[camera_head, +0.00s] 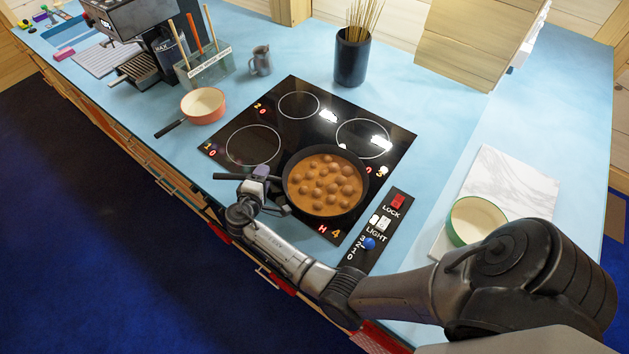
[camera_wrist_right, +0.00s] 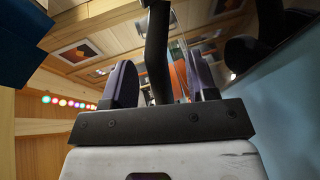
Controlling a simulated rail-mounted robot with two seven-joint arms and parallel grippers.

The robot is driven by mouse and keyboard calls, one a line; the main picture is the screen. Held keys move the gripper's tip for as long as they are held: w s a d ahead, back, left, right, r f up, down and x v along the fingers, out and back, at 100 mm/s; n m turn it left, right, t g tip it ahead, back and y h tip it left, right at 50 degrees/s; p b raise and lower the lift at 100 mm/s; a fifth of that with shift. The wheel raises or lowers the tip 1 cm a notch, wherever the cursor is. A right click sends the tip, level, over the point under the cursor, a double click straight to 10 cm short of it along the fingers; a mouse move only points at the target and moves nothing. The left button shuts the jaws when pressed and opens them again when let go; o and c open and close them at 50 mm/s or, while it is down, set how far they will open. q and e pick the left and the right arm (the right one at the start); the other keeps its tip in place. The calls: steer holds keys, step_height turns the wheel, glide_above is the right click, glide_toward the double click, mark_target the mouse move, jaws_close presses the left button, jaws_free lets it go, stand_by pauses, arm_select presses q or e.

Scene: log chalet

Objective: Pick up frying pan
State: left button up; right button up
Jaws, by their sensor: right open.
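A black frying pan (camera_head: 364,178) full of brown meatballs in sauce sits on the front right ring of the black cooktop in the head view. Its dark handle points left, towards the counter's front edge. My right gripper (camera_head: 262,181) is at the handle, between its end and the pan body. In the right wrist view my right gripper (camera_wrist_right: 160,88) is open, with the dark handle (camera_wrist_right: 157,50) running between its two fingers. I cannot tell whether either finger touches it. My left gripper is not in view.
The cooktop (camera_head: 282,130) has other empty rings. An orange saucepan (camera_head: 203,104) stands to the left, its handle pointing front left. A control panel (camera_head: 375,230) lies right of the pan. A green-rimmed bowl (camera_head: 478,222) sits on a marble board (camera_head: 505,175). A dark utensil holder (camera_head: 352,60) stands behind.

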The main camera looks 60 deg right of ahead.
steer(key=shift+c, duration=0.3)
jaws_close()
stand_by(0.3)
stand_by(0.8)
steer(key=shift+r, duration=0.1)
